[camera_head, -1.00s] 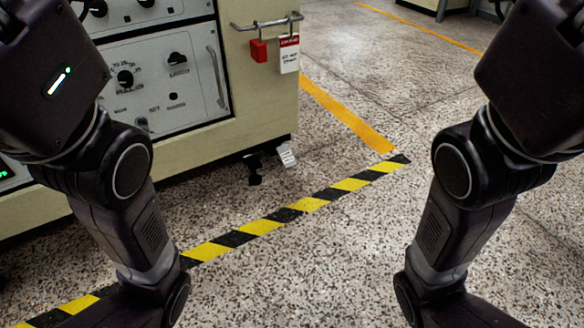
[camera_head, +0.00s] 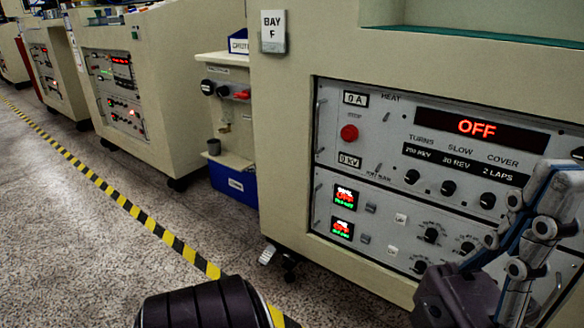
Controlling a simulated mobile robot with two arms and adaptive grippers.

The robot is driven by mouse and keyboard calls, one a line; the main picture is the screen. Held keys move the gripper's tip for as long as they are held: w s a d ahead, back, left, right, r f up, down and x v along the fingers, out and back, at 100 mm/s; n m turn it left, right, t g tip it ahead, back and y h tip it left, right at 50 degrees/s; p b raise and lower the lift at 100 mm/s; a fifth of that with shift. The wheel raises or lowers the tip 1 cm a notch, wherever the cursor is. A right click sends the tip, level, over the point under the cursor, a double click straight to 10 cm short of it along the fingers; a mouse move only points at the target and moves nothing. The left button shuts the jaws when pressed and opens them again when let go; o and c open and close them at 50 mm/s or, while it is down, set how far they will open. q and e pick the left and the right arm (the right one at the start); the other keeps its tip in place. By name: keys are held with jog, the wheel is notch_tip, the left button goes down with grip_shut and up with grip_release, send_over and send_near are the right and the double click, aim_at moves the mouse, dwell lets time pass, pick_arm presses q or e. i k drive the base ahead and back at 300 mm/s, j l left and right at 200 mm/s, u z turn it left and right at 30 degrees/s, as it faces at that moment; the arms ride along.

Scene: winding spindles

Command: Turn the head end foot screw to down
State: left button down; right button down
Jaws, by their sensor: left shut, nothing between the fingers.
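The cream winding cabinet (camera_head: 282,150) with the BAY F sign fills the right half. Under its near left corner is a dark foot or caster (camera_head: 289,268), with a small light-grey pedal-like piece (camera_head: 267,254) beside it. I cannot tell whether this is the head end foot screw or how it is set. My right gripper is not in view.
The control panel (camera_head: 400,135) has a red OFF display, knobs and a red button. A blue bin (camera_head: 233,185) stands low beside the cabinet. More cabinets (camera_head: 160,60) line the back left. Black-yellow tape (camera_head: 125,204) crosses the open speckled floor.

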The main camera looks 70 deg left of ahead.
aim_at(290, 262)
jog(key=u, duration=2.15)
